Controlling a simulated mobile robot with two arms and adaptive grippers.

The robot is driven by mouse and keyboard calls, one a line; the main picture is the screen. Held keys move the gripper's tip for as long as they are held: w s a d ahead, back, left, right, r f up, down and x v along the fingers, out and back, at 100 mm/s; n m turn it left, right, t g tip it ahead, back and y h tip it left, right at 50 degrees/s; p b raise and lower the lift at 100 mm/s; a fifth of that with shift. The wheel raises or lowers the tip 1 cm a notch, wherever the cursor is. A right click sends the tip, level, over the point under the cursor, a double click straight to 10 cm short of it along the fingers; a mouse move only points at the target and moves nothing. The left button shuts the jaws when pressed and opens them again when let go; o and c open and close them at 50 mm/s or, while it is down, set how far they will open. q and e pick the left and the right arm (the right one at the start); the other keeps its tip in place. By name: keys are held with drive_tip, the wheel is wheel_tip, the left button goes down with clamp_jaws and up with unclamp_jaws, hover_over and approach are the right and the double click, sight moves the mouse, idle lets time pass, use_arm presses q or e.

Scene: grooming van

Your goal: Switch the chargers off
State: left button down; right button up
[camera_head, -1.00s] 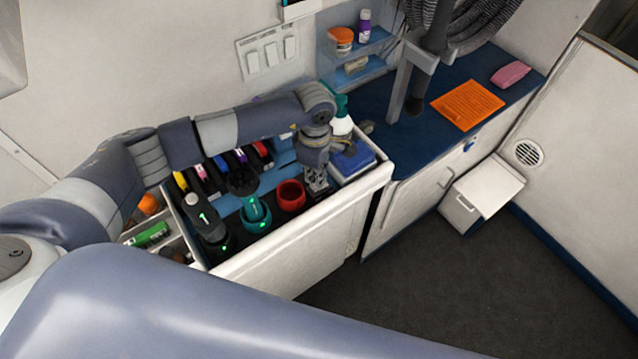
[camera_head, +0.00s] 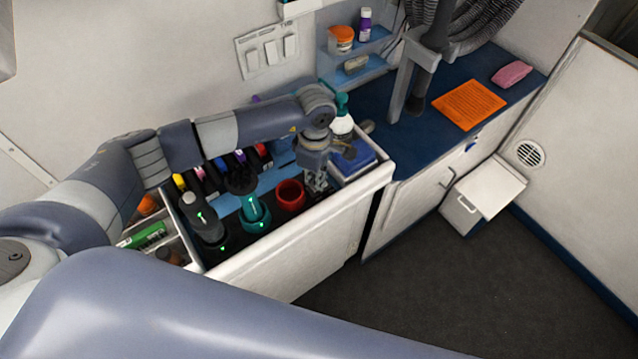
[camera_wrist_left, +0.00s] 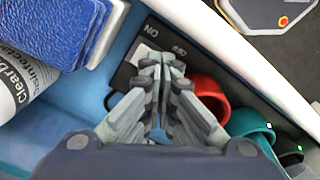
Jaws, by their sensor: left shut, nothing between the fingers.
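A white rocker switch (camera_wrist_left: 145,55) on a dark plate marked "ON" shows in the left wrist view, partly behind my fingers. My left gripper (camera_head: 318,187) is shut and empty at the right end of the charger row; in the left wrist view its fingertips (camera_wrist_left: 160,62) appear beside the switch. Contact cannot be told. An empty red charger cup (camera_head: 290,195) is beside the gripper. A teal clipper (camera_head: 251,208) stands in a teal cup, and a dark grey clipper (camera_head: 204,220) stands at the left. Green lights glow on both clippers and at their chargers. My right gripper is not in view.
The chargers sit inside a white-walled drawer (camera_head: 300,245). A blue brush or block (camera_head: 352,158) and a spray bottle (camera_head: 342,122) are close to my left gripper. Colored-end items (camera_head: 215,175) line the back. White wall switches (camera_head: 268,52) are above.

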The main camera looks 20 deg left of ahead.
use_arm(q)
drive_tip(key=shift+s+f+b, duration=0.1)
drive_tip(key=shift+f+b, duration=0.4)
drive_tip(key=shift+f, duration=0.05)
drive_tip(key=shift+r, duration=0.15)
drive_tip(key=shift+r+p, duration=0.5)
drive_tip(key=shift+r, duration=0.15)
drive_tip(key=shift+r+p, duration=1.3)
drive_tip(key=shift+r, duration=1.45)
drive_tip(key=shift+f, duration=0.1)
